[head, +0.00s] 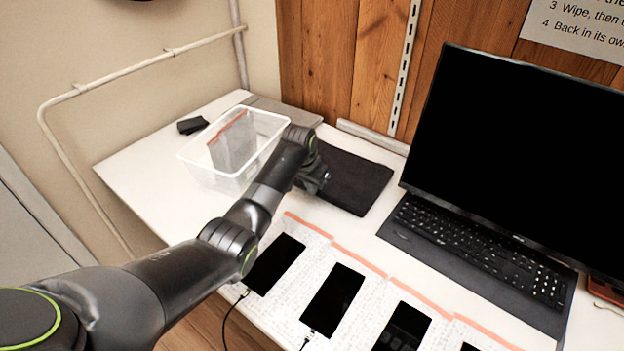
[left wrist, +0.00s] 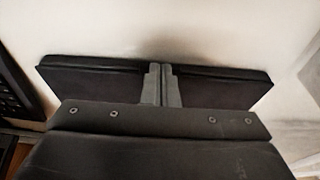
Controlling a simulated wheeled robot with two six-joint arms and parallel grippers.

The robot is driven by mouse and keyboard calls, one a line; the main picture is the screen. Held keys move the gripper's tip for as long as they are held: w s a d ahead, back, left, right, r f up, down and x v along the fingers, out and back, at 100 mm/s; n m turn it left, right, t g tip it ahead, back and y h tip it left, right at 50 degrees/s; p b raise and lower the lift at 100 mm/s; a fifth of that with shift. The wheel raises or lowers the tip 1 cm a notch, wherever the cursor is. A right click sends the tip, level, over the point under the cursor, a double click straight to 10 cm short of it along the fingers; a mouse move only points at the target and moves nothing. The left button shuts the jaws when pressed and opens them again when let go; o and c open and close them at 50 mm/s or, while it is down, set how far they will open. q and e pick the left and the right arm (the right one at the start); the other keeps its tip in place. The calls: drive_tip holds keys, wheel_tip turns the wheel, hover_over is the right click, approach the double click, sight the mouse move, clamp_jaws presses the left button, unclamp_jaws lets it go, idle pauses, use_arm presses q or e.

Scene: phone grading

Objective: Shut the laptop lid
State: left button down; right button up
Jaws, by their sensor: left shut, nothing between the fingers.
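A dark flat slab (head: 358,184), which looks like the laptop with its lid down, lies on the white table between the clear bin and the keyboard. It also shows in the left wrist view (left wrist: 225,92), with a thin dark rim along its far edge. I cannot see any gap between lid and base. My left gripper (head: 322,186) is at the slab's left side in the head view. Its fingers (left wrist: 161,84) are shut and empty, in front of or over the slab; I cannot tell whether they touch it. My right gripper is out of view.
A clear bin (head: 212,178) with a grey, orange-edged item stands close to my left arm. A large black monitor (head: 530,140) and keyboard (head: 480,245) stand at the right. Several phones lie on paper sheets in front, the leftmost phone (head: 274,264) beside my forearm.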

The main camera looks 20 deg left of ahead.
use_arm(q)
drive_tip(key=shift+r+p, duration=2.2)
drive_tip(key=shift+p, duration=0.4)
drive_tip(key=v, duration=0.9)
drive_tip(key=shift+s+a+r, duration=0.2)
drive_tip(key=shift+s, duration=0.25)
drive_tip(key=shift+s+f, duration=0.1)
